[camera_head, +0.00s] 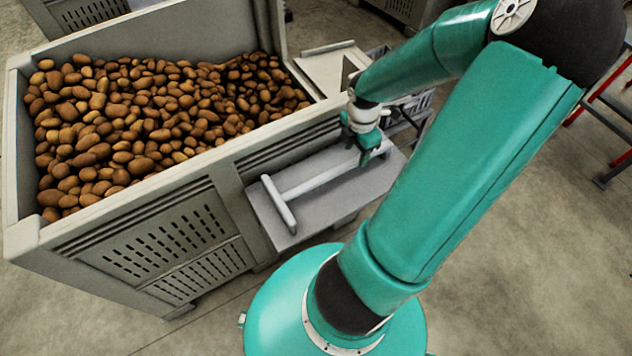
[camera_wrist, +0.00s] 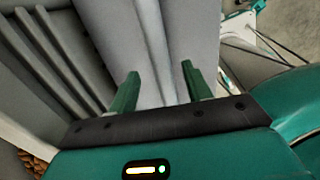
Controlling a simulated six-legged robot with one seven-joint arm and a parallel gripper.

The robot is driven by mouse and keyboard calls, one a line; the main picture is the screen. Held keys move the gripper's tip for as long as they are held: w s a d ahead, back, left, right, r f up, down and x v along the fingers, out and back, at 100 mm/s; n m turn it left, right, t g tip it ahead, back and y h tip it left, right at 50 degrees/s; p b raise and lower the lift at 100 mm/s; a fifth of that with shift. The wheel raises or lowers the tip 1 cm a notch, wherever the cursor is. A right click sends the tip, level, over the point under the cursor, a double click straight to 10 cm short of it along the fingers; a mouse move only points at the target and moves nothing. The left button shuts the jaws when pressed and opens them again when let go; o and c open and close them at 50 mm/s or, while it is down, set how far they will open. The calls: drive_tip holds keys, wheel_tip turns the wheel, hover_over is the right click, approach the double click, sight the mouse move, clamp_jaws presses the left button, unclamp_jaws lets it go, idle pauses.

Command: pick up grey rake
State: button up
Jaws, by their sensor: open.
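The grey rake (camera_head: 318,181) lies on a small grey shelf beside the potato bin. Its crosswise head (camera_head: 279,204) is at the left end and its straight handle runs up to the right. My gripper (camera_head: 366,150) is over the right part of the handle, partly covering it. In the wrist view, my gripper (camera_wrist: 161,88) is open, with one green finger on each side of the light grey handle (camera_wrist: 155,50). The handle runs between the fingers and away from them. I cannot tell whether either finger touches it.
A large grey bin (camera_head: 150,245) full of potatoes (camera_head: 140,120) stands on the left, its wall rising beside the shelf (camera_head: 345,195). A dark crate (camera_head: 412,106) is behind my arm. A red-legged stand (camera_head: 600,110) is at the far right. Concrete floor (camera_head: 520,250) on the right is clear.

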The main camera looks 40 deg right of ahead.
sight(353, 160)
drive_tip(key=shift+a+f, duration=0.15)
drive_tip(key=shift+f, duration=1.35)
drive_tip(key=shift+a+f, duration=0.1)
drive_tip(key=shift+f, duration=1.4)
clamp_jaws()
drive_tip(key=shift+r, duration=0.3)
